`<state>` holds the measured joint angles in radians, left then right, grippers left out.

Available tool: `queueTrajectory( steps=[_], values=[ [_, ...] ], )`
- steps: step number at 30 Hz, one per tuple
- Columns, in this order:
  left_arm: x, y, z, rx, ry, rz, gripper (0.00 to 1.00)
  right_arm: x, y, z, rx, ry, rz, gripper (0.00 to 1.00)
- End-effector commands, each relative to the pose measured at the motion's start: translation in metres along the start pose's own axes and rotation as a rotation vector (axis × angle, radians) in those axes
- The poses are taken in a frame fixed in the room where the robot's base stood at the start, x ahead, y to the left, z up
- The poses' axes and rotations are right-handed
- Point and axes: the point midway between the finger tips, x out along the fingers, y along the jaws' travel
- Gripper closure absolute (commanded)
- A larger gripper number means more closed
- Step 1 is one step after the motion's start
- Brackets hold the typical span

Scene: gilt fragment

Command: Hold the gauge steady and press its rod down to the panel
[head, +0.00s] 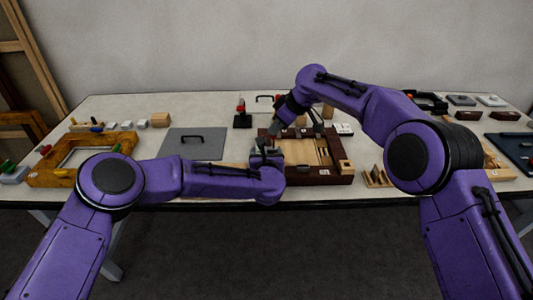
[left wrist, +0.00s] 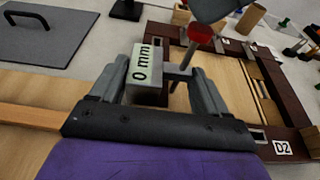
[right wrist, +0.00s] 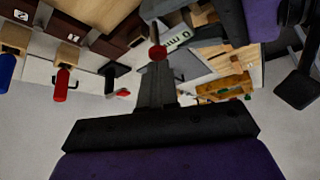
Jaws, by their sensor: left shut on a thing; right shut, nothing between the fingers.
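The gauge (left wrist: 145,65) is a small grey block whose display reads "0 mm"; part of the display also shows in the right wrist view (right wrist: 180,39). My left gripper (left wrist: 160,82) is shut on the gauge. A red knob (left wrist: 200,33) tops the gauge's rod beside the block. My right gripper (right wrist: 157,68) is shut and empty, with its tips right at the red knob (right wrist: 157,53); I cannot tell if they touch. The light wooden panel (head: 305,152) lies in a dark brown frame (head: 320,178). The rod's lower end is hidden.
A grey plate with a handle (head: 194,144) lies left of the frame. An orange wooden frame (head: 60,176) lies farther left. A black stand with a red top (head: 242,120) stands behind. Several small blocks and tools line the table's back and right side.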

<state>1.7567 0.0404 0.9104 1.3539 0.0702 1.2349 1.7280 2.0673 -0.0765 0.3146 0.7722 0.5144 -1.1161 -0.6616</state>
Motion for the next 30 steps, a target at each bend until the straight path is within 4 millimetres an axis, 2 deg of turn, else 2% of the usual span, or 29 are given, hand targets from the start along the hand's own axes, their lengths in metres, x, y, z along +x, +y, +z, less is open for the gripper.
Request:
queueTrajectory(
  steps=[17,30],
  values=[
    [0.0,0.0,0.0003,0.0,0.0,0.0,0.58,0.0002,0.0,0.0002,0.0,0.0,0.0,1.0],
    [0.0,0.0,0.0003,0.0,-0.001,0.0,0.58,0.0093,0.0002,0.0058,0.001,-0.001,0.0,1.0]
  ],
)
